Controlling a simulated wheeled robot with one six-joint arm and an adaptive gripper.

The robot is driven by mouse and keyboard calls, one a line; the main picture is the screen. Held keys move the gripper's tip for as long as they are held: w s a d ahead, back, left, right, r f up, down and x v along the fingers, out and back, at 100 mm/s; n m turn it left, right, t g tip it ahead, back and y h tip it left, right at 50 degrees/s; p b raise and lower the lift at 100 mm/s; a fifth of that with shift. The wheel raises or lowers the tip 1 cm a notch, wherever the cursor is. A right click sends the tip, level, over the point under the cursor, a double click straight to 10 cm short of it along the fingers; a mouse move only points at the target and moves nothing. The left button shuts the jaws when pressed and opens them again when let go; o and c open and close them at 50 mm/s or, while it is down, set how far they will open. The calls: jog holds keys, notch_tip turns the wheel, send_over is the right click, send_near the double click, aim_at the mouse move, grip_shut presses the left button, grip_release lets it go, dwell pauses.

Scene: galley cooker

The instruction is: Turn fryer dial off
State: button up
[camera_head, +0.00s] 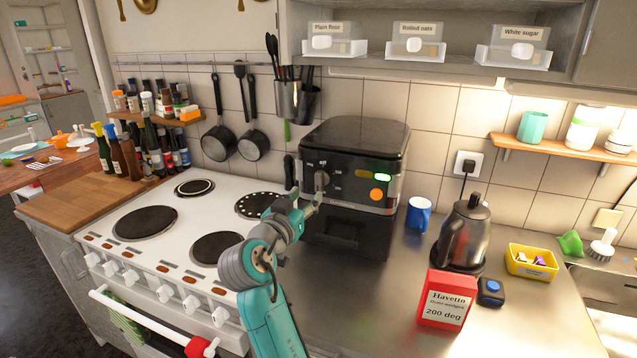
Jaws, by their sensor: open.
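The fryer (368,140) is a black box-shaped appliance on the steel counter, right of the cooker. Its dial (321,179) is a dark grey knob on the upper left of the front panel, with small white labels around it. An "OFF" label sits above the dial; its exact pointer direction is too small to tell. My gripper (304,184) is open in front of the fryer's left front, close to the dial. I cannot tell whether it touches the dial.
The white cooker (180,225) with several dark hotplates lies left of my arm. A blue mug (418,213), a black kettle (464,232), a red box (446,299) and a yellow tray (531,262) stand right of the fryer. Pans and a utensil holder (288,100) hang behind.

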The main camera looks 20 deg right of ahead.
aim_at(318, 182)
jog(key=x, duration=0.8)
jog(key=shift+w+d, duration=0.15)
grip_shut()
